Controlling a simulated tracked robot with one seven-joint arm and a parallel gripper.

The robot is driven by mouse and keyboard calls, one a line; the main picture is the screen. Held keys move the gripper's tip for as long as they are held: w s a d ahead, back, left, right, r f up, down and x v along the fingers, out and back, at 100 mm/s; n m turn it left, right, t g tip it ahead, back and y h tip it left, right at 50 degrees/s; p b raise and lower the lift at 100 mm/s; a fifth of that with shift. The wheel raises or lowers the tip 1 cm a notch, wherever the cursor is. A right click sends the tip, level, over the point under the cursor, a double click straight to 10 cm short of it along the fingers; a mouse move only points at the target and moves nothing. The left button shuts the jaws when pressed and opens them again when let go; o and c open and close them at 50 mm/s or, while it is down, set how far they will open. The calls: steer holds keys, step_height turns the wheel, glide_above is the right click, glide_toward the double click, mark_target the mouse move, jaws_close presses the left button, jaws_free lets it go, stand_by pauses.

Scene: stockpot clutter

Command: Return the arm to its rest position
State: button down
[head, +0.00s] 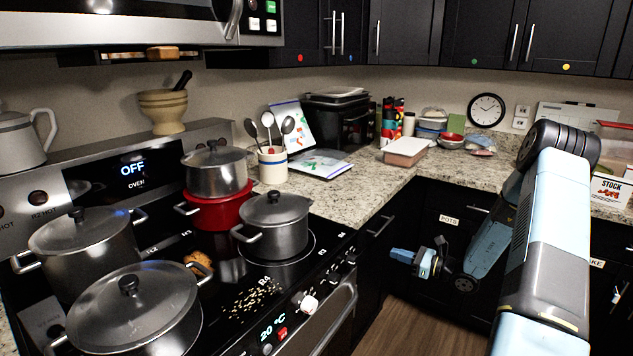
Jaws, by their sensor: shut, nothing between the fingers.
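My arm comes in from the right side of the head view, light blue and black. It bends at a dark elbow and its forearm folds down in front of the lower cabinets. My gripper (399,257) is at the end of it, pointing left, in the open space right of the stove and below counter height. It is shut and empty, and its fingertips look small and dark against the dark cabinets. It appears to touch nothing.
Several lidded pots stand on the stove, including a grey pot (274,226) at the right burner and a red pot (216,207) under another pot. The wooden floor (410,325) is clear.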

steer(key=s+a+r+n+g+h, duration=0.2)
steer(key=s+a+r+n+g, duration=0.4)
steer(key=r, duration=0.4)
steer(key=s+a+r+n+g+h, duration=0.2)
steer(key=s+a+r+n+g, duration=0.2)
steer(key=s+a+r+n, duration=0.5)
steer(key=s+d+r+n+t+h, duration=0.2)
steer(key=s+r+n+h, duration=0.3)
steer(key=s+r, duration=0.3)
steer(key=s+d+r+n+t+h, duration=0.3)
steer(key=s+r, duration=0.5)
steer(key=s, duration=0.6)
steer(key=shift+s+d+r+n+h, duration=0.3)
steer(key=shift+d+n+h, duration=0.2)
steer(key=shift+n+h, duration=0.45)
